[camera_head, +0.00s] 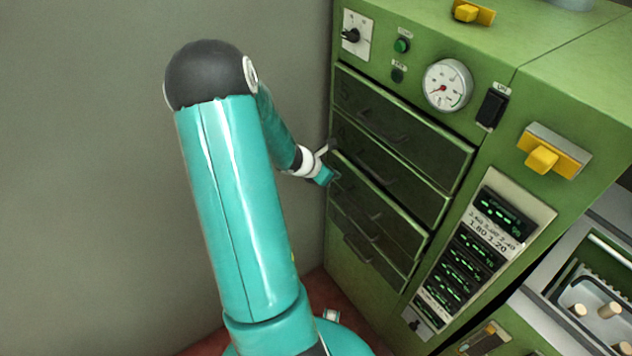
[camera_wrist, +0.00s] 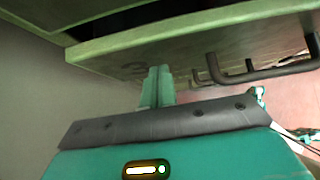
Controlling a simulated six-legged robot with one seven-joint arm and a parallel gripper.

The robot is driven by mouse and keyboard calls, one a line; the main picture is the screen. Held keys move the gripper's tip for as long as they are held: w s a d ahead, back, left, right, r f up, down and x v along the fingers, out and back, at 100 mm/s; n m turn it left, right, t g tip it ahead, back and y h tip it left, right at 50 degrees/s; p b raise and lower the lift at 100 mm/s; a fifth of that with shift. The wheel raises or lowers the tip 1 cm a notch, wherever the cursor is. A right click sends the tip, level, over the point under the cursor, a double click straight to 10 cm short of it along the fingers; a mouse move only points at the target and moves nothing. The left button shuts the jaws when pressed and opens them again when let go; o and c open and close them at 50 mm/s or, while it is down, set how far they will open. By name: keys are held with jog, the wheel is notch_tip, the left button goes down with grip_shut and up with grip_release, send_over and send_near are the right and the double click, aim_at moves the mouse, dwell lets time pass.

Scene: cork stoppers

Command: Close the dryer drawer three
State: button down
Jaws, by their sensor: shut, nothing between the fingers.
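The green dryer cabinet (camera_head: 347,262) has a stack of dark drawers with bar handles. The upper two show faint marks like 5 and 4. The drawer below them (camera_head: 384,208), apparently drawer three, has a light green top edge showing and seems to stand out slightly. In the wrist view a green drawer front (camera_wrist: 205,45) crosses the picture, with a dark gap above it and a dark handle (camera_wrist: 250,74) to the right. My gripper (camera_head: 327,176) is at the left side of the drawers. Its fingers (camera_wrist: 157,84) are shut and empty, close to the front; contact is unclear.
A gauge (camera_head: 447,85), a black switch (camera_head: 491,108) and a yellow latch (camera_head: 543,158) are on the cabinet. Digital displays (camera_head: 465,262) are right of the drawers. A tray with cork stoppers (camera_head: 608,311) is at lower right. A bare grey wall (camera_head: 90,180) stands left.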

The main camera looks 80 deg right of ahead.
jog(key=shift+s+d, duration=0.65)
jog(key=shift+d, duration=0.1)
jog(key=shift+s+d, duration=0.15)
jog(key=shift+s, duration=0.05)
jog(key=shift+s+r, duration=0.1)
jog(key=shift+s, duration=0.1)
jog(key=shift+w, duration=0.15)
